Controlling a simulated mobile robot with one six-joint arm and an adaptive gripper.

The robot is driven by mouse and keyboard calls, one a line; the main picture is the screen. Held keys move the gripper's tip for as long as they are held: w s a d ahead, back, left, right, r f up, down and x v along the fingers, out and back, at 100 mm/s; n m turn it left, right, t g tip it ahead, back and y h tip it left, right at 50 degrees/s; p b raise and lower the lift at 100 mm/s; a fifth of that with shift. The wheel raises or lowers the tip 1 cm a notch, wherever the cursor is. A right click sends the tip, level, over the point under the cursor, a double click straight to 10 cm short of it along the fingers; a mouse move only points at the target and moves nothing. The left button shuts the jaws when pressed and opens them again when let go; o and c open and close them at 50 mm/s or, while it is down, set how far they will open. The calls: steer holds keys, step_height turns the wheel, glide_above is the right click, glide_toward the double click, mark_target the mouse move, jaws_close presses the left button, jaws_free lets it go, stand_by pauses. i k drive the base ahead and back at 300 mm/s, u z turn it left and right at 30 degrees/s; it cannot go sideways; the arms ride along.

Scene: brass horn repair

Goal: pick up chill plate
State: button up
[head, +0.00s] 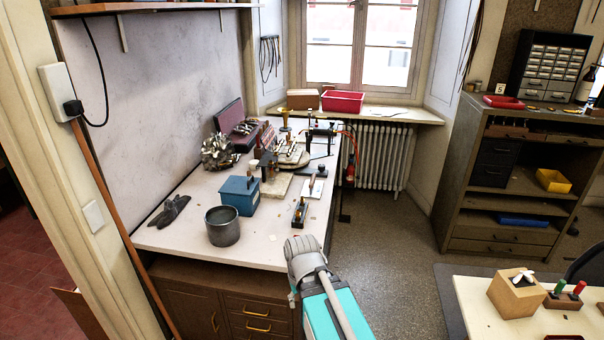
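I cannot tell for sure which thing is the chill plate. A small pale flat plate (313,188) with a dark part on it lies on the right side of the workbench (180,236) by the window, and may be it. My arm comes up from the bottom middle, in front of the bench's near right corner. I cannot make out my gripper's fingers, and no held object shows.
On the bench are a grey metal pot (223,228), a blue box (239,194), a small dark tool (299,212) and dark gloves (169,211). Open floor (385,250) lies right of the bench. A pale table (480,310) stands at lower right.

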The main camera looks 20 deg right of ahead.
mark_target(312, 184)
steer(key=z, duration=0.1)
steer(key=i, duration=1.3)
steer(key=z, duration=0.05)
